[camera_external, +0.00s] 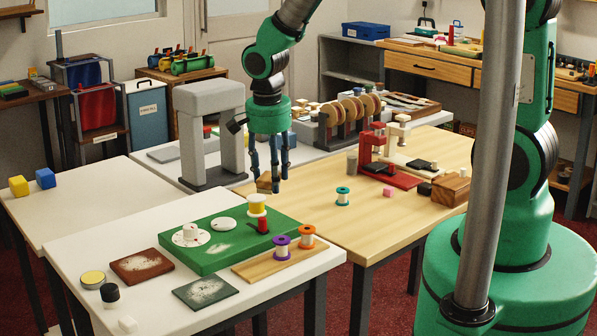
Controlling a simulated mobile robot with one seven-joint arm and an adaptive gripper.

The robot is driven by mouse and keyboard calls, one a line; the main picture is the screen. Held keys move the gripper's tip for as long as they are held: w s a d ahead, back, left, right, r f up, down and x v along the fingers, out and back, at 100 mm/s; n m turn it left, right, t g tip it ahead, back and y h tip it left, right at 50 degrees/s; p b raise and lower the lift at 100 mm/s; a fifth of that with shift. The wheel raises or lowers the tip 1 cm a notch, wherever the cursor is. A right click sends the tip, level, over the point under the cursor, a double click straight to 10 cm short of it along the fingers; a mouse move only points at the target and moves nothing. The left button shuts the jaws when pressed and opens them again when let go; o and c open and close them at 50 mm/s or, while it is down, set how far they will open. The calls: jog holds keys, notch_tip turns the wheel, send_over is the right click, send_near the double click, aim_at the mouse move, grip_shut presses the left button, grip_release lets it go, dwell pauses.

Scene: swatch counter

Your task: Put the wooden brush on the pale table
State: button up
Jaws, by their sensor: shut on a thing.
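A small brown wooden thing (264,183), which looks like the wooden brush, is at the fingertips of my gripper (276,183). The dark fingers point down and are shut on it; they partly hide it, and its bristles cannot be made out. My gripper is over the left end of the pale wood-topped table (375,226), near the grey arch-shaped stand. I cannot tell whether the brush touches the tabletop.
A grey arch (211,130) stands left of my gripper. White tables (80,205) adjoin; a green board (215,252) lies in front.

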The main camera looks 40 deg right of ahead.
jog(key=w+d+m, duration=0.2)
jog(key=d+m, duration=0.1)
jog(key=d, duration=0.7)
jog(key=w+d+m, duration=0.2)
jog(key=d+m, duration=0.1)
jog(key=d, duration=0.8)
jog(key=shift+g, duration=0.4)
jog(key=f, duration=1)
jog(key=shift+s+f+p, duration=0.1)
jog(key=shift+s+p, duration=0.1)
jog(key=shift+p, duration=0.2)
jog(key=shift+w, duration=0.1)
send_over(297, 195)
jog(key=shift+a+f+b, duration=0.25)
jog(key=shift+f+b, duration=0.15)
jog(key=shift+f, duration=0.3)
jog(key=shift+f, duration=0.1)
jog(key=shift+f, duration=1.65)
jog(key=shift+f+b, duration=0.2)
jog(key=shift+b, duration=0.15)
